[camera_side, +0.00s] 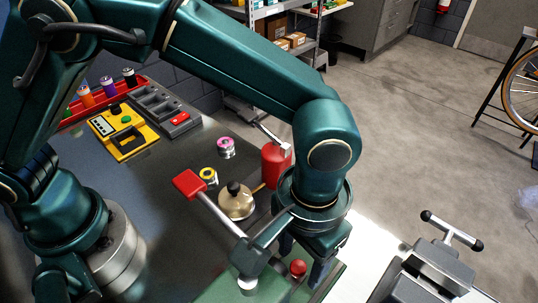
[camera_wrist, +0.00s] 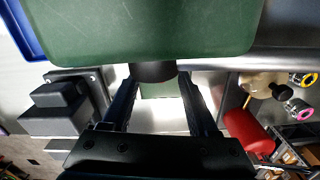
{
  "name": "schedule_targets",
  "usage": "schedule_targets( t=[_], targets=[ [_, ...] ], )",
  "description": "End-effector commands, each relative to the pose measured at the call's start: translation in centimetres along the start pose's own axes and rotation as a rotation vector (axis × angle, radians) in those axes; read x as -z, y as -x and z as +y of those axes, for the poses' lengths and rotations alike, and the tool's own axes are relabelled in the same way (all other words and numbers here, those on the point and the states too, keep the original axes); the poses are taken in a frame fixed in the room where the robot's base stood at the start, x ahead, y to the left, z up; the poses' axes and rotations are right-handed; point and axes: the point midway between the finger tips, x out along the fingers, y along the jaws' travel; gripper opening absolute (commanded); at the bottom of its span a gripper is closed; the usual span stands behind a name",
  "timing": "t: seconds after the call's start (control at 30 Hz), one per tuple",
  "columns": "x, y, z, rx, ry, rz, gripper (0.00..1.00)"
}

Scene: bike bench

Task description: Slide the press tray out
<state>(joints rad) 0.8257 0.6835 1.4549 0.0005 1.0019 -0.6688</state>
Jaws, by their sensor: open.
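The press stands at the bottom of the side view, with a green body (camera_side: 238,291) and a lever with a red grip (camera_side: 190,184). A red ball knob (camera_side: 298,268) shows low beside my gripper (camera_side: 303,262), which points down there. In the wrist view a large green press part (camera_wrist: 150,30) fills the top. A dark round piece (camera_wrist: 153,72) sits under its edge, in line with the gap of my gripper (camera_wrist: 157,88). The fingers are apart, one on each side of a pale green strip (camera_wrist: 160,90). I cannot make out the tray clearly, nor whether a finger touches it.
A red can (camera_side: 276,165), a brass pot with a black knob (camera_side: 236,201) and tape rolls (camera_side: 226,147) stand close by on the bench. A grey vise (camera_side: 440,268) is at the lower right. A yellow tester (camera_side: 123,132) lies farther back on the left.

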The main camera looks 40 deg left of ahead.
Motion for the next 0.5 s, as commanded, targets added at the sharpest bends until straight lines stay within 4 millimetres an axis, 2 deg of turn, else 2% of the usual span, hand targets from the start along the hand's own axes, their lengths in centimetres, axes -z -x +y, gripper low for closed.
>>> schedule_targets(
  t=[0.3,0.33,0.47,0.5],
  targets=[
    [0.00,-0.53,-0.05,0.000,0.001,0.000,0.60],
    [0.00,-0.53,-0.04,0.000,0.001,0.000,0.56],
    [0.01,-0.51,-0.05,0.000,0.001,0.000,0.06],
    [0.01,-0.51,-0.05,0.000,0.001,0.000,0.00]
  ],
)
